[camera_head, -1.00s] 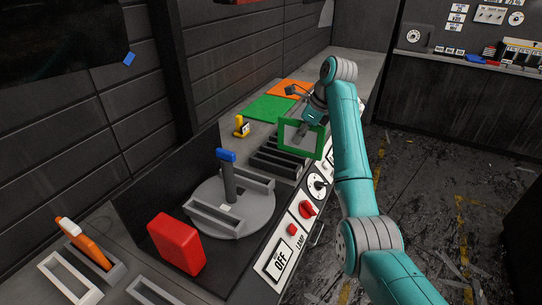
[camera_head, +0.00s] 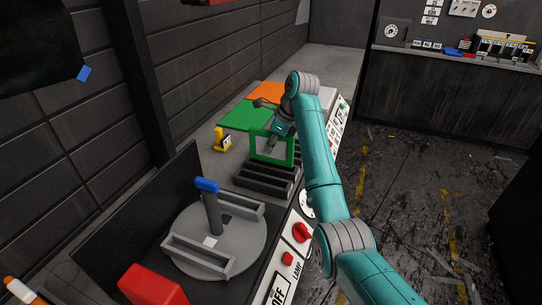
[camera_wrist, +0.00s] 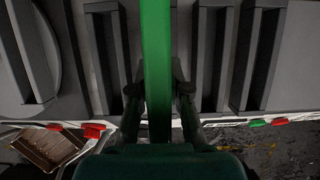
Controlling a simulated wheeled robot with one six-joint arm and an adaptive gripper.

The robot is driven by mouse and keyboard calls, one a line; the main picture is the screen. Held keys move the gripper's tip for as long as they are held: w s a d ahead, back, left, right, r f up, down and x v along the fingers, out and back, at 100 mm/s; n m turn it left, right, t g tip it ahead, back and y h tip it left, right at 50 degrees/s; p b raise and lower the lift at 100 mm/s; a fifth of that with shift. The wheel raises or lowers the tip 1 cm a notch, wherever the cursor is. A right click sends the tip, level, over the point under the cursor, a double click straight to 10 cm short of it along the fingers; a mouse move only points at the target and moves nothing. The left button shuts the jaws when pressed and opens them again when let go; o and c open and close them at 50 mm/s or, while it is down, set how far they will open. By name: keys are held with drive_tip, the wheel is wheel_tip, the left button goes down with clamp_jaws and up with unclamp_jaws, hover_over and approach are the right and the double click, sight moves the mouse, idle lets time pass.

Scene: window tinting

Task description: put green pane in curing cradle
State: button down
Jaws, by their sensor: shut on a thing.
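The green pane (camera_head: 272,161), a square green frame, is upright in my gripper (camera_head: 281,130), which is shut on its upper part. In the wrist view the pane's edge (camera_wrist: 156,70) runs as a green bar between my fingers (camera_wrist: 157,92). The pane is over or just behind the dark slotted rack (camera_head: 262,188); I cannot tell whether it touches it. A grey turntable (camera_head: 247,235) nearer me carries two grey slotted holders (camera_head: 198,260) and a blue-topped post (camera_head: 208,186). Which of these is the curing cradle is not marked.
A red block (camera_head: 150,287) stands beside the turntable. A yellow item (camera_head: 221,140) is left of the rack. Green (camera_head: 243,115) and orange (camera_head: 264,92) mats lie behind. The bench front has a red knob (camera_head: 301,232) and a lamp panel. The far bench (camera_head: 335,63) is clear.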

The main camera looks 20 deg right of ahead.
sight(268, 161)
drive_tip(key=shift+f, duration=1.95)
drive_tip(key=c, duration=1.1)
unclamp_jaws()
drive_tip(key=shift+f, duration=0.15)
drive_tip(key=shift+c, duration=0.2)
